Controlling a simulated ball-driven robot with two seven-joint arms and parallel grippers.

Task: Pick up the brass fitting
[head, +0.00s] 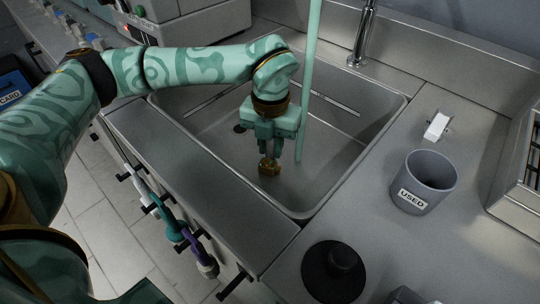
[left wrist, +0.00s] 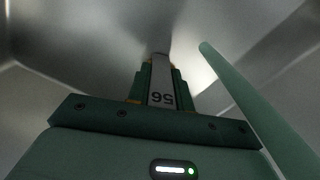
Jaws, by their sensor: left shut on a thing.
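The brass fitting (head: 269,168) is a small golden-brown piece low in the steel sink, directly under my left gripper (head: 268,154). That gripper points down into the basin and is shut on the fitting. In the left wrist view, the dark green fingers (left wrist: 160,85) close around a pale strip (left wrist: 162,80) with dark digits, which look upside down. Small brass-coloured edges show beside the fingers there. I cannot tell whether the fitting touches the sink floor. My right gripper is not in view.
The sink's walls and front rim (head: 200,160) surround the gripper. A tap (head: 362,35) stands behind. On the right counter are a grey cup (head: 424,182) marked USED, a white item (head: 437,125) and a black round object (head: 334,272). A drain (head: 240,128) shows left.

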